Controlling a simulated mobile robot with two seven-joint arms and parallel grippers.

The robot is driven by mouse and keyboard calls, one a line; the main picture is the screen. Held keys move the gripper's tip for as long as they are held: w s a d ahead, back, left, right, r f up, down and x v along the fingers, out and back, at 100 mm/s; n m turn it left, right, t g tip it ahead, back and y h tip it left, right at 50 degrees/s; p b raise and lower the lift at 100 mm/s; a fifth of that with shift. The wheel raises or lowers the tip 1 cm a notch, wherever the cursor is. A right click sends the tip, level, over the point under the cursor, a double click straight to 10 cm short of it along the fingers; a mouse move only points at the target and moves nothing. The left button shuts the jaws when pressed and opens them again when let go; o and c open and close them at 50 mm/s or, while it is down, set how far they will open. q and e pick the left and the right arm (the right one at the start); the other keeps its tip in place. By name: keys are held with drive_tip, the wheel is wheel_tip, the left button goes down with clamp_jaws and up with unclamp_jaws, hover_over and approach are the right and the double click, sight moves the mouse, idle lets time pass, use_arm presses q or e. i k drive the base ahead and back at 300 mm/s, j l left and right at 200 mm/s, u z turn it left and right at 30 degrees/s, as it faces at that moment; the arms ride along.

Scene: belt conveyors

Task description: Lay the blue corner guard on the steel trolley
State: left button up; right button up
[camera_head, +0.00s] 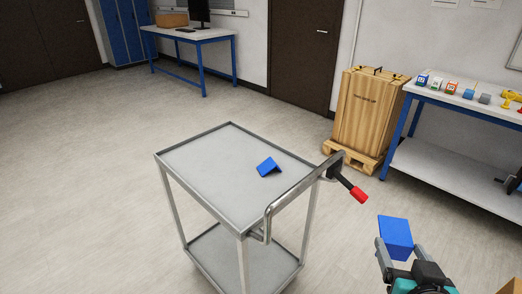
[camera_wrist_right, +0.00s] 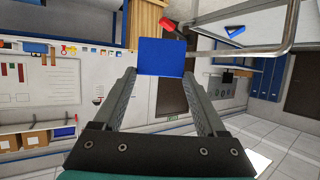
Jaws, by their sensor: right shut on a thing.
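The steel trolley (camera_head: 205,168) stands in the middle of the head view, with a grey top tray, a lower shelf and a bent push handle on its right. One blue corner guard (camera_head: 268,167) lies on the top tray near the handle. My right gripper (camera_head: 396,252) is at the lower right, to the right of the trolley and apart from it. It is shut on a second blue corner guard (camera_head: 396,231), which also shows between the fingertips in the right wrist view (camera_wrist_right: 162,56). My left gripper is in neither view.
A red-tipped lever (camera_head: 358,194) sticks out from the trolley's handle side towards my right gripper. A workbench (camera_head: 440,100) with several small items stands at the right, beside a wooden crate (camera_head: 368,108) on a pallet. The tray's left part is clear.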

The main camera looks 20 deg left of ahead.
sight(241, 156)
drive_tip(key=i+j, duration=0.4)
drive_tip(key=j, duration=0.2)
drive_tip(key=i+j+u, duration=0.15)
drive_tip(key=i+j, duration=0.25)
drive_tip(key=j, duration=0.2)
